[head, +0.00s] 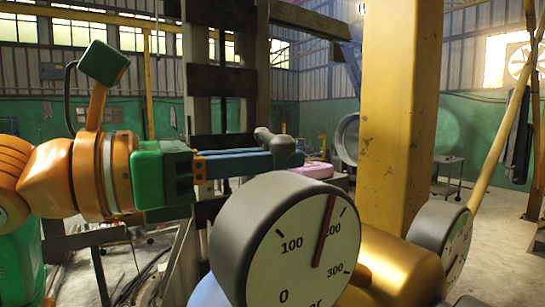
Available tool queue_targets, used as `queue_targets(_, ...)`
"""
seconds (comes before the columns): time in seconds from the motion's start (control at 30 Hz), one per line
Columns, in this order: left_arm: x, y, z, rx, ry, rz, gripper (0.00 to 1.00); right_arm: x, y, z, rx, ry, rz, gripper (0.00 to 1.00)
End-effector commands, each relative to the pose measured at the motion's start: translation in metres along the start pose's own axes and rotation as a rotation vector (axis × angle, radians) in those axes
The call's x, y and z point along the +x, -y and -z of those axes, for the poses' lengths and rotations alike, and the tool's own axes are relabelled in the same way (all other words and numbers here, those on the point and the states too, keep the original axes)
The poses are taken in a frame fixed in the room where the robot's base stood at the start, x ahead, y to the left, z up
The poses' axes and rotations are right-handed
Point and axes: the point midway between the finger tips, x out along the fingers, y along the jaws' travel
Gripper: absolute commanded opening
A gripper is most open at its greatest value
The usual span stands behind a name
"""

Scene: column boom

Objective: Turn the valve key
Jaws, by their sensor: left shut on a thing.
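My left gripper (264,158) comes in from the left on an orange arm, with a green body and long blue fingers. Its fingertips are shut on a grey bar-shaped handle, which I take to be the valve key (287,147). The rounded ends of the handle show at and above the fingertips. The lower part of the key is hidden behind a large round gauge (300,245), so I cannot see what it sits on. The gauge's red needle points near 200. My right gripper is not in view.
A thick yellow column (392,120) stands just right of the gauge. A gold rounded body (398,265) and a second gauge (445,240) fill the lower right. A pink object (312,170) lies behind the key. A small cart (447,178) stands farther back on open floor.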

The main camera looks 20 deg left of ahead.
Motion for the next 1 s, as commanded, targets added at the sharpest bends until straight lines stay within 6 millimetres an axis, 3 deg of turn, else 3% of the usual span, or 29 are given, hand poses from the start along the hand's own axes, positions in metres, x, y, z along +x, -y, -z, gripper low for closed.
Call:
queue_targets(0.17,0.0,0.0,-0.001,0.0,0.002,0.0,0.0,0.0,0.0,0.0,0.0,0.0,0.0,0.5)
queue_targets(0.2,0.0,0.0,-0.001,0.0,0.002,0.0,0.23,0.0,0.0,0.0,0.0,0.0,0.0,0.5)
queue_targets(0.3,0.0,0.0,0.0,0.0,0.001,0.0,0.47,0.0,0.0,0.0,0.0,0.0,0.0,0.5)
queue_targets(0.63,-0.006,-0.001,0.001,0.0,0.002,-0.002,0.47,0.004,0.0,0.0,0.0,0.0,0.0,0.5)
queue_targets(0.9,-0.06,-0.001,0.002,0.0,0.004,-0.003,0.47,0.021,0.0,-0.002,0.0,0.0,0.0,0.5)
queue_targets(1.0,-0.071,0.0,0.001,0.0,0.003,-0.001,0.47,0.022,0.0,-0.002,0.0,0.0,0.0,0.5)
